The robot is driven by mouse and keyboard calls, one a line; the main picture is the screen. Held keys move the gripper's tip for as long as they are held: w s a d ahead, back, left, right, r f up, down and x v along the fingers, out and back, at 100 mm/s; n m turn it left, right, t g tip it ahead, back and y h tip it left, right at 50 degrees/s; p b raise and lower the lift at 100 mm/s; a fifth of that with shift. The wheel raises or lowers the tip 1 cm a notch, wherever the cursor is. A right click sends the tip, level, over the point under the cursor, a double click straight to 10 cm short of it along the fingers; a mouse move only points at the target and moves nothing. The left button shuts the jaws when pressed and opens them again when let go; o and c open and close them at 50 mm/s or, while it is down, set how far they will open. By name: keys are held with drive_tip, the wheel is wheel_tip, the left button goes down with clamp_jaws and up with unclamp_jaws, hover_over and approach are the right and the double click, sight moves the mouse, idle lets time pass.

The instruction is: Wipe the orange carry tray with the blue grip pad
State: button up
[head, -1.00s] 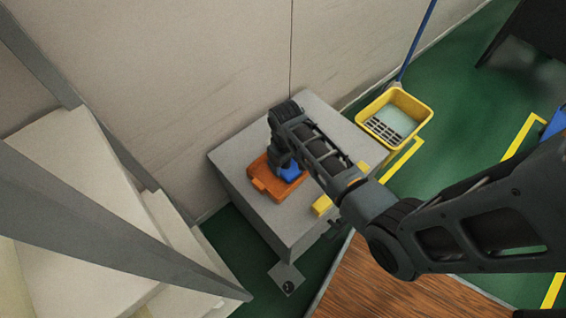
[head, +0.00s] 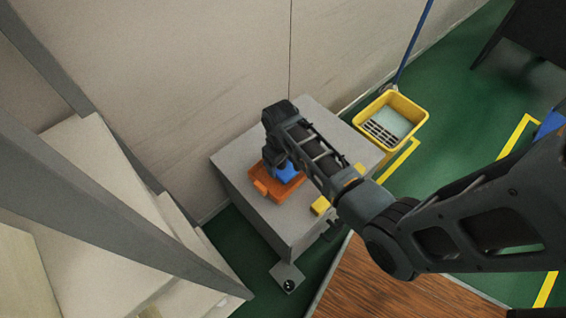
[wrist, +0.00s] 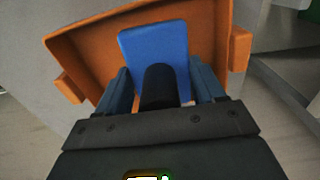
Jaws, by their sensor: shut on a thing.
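The orange carry tray (head: 265,188) lies on top of a grey block-like stand, partly hidden by my arm. In the wrist view the tray (wrist: 85,55) shows its rim and side handles. The blue grip pad (head: 284,172) is inside the tray area, below my gripper (head: 281,160). In the wrist view the blue pad (wrist: 153,45) stands out over the tray floor, with its dark handle between my gripper's fingers (wrist: 160,88). My gripper is shut on the pad. Whether the pad presses on the tray floor is hard to tell.
The grey stand (head: 235,165) is against the wall. A yellow object (head: 320,205) lies on its front edge, near my arm. A yellow mop bucket (head: 392,120) stands on the green floor to the right. Stairs (head: 110,190) with a grey rail are at the left.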

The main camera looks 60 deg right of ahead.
drive_tip(key=shift+r+p, duration=1.85)
drive_tip(key=shift+r, duration=0.45)
